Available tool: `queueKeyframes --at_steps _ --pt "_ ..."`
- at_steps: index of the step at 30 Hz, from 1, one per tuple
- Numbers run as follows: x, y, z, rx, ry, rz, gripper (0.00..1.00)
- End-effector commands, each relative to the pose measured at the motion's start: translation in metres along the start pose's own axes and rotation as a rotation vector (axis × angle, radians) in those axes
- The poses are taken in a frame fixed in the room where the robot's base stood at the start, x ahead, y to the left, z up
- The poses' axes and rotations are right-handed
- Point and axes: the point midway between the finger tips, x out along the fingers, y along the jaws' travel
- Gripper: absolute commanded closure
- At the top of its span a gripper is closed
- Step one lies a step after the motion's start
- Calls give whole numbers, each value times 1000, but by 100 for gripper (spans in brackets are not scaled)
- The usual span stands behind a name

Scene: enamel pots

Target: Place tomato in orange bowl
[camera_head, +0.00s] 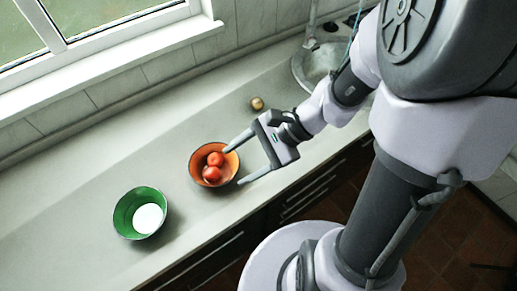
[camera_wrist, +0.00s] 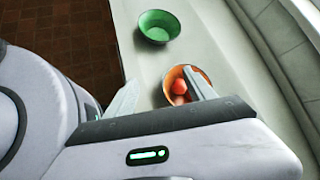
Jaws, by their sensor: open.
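The orange bowl (camera_head: 193,168) stands on the counter in the middle of the head view. Two red tomatoes lie inside it, an upper one (camera_head: 215,159) and a lower one (camera_head: 212,174). The bowl (camera_wrist: 169,84) also shows in the wrist view, partly hidden by a finger, with red tomato (camera_wrist: 180,87) visible in it. My gripper (camera_head: 233,166) is open and empty. Its fingers are spread wide at the right side of the bowl, one near the rim at the back and one towards the counter's front edge. I cannot tell whether a finger touches the bowl.
A green bowl (camera_head: 124,206) with a white round area inside stands to the left; it also shows in the wrist view (camera_wrist: 158,27). A small brownish round object (camera_head: 257,103) lies towards the back. A sink (camera_head: 318,62) is at the far right. The counter's left part is clear.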

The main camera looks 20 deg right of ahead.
Motion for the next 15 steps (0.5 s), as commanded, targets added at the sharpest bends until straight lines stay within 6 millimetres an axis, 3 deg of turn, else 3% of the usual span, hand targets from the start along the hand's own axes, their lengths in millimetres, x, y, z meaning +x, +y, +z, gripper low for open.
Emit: queueKeyframes --at_steps 1,3,7,10,15 --pt "-11 6 22 -177 94 61 37" --pt "-30 17 43 -429 249 141 37" --pt "-70 25 68 -814 525 197 37" --pt "-93 24 80 -988 668 189 37" --pt "-106 22 86 -1071 746 179 37"
